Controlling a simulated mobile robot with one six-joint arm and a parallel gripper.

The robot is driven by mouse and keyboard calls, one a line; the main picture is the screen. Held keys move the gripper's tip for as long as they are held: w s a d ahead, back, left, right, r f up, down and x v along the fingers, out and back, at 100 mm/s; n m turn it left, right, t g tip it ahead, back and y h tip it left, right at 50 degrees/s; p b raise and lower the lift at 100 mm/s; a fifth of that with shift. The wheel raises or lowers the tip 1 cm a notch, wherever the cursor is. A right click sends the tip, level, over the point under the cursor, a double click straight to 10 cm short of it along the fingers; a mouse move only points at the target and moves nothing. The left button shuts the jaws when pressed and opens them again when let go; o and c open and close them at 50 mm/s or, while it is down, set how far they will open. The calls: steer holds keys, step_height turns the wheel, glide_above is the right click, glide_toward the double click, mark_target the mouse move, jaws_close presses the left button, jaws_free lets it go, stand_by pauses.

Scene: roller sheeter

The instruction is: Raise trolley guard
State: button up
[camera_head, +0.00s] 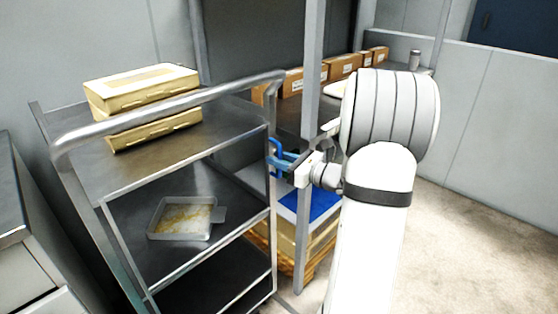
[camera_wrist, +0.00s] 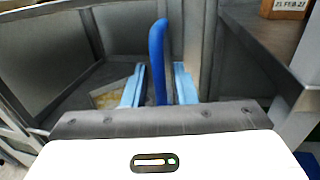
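The metal trolley (camera_head: 85,172) stands at the left of the head view. A curved blue bar, which may be its guard or the guard's handle (camera_wrist: 157,45), stands upright in the wrist view. In the head view my gripper (camera_head: 284,163) is at the trolley's right corner post, beside the blue part. In the wrist view the light blue fingers of my gripper (camera_wrist: 158,82) lie on either side of the bar, with a narrow gap showing on each side. The gripper looks open around it. The lower end of the bar is hidden behind the gripper body.
Yellow boxes (camera_head: 143,102) lie on the trolley's top shelf, and a shallow tray (camera_head: 183,220) is on the middle shelf. A grey upright post (camera_head: 312,70) stands close to my gripper. Cardboard boxes (camera_head: 343,66) line the shelf behind. Open floor (camera_head: 470,230) lies to the right.

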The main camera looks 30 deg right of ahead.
steer(key=p+v, duration=0.1)
steer(key=v, duration=0.6)
steer(key=shift+s+d, duration=0.2)
steer(key=shift+s, duration=0.15)
steer(key=s+a+r+n+g+p, duration=0.3)
steer(key=s+a+n+g+p, duration=0.15)
steer(key=a, duration=0.25)
steer(key=s+a+r+n+g+p, duration=0.2)
steer(key=s+a+n+g+p, duration=0.15)
steer(key=a+n, duration=0.3)
steer(key=s+a+r+n+g+p, duration=0.3)
steer(key=a+n+g, duration=0.2)
steer(key=a, duration=0.3)
steer(key=s+d+r+n+h+p, duration=0.1)
steer(key=s+r+n+h+p, duration=0.6)
steer(key=n, duration=0.6)
steer(key=shift+s+r+n+h+p, duration=0.4)
steer(key=shift+r+h+p, duration=0.15)
steer(key=shift+r+h, duration=0.45)
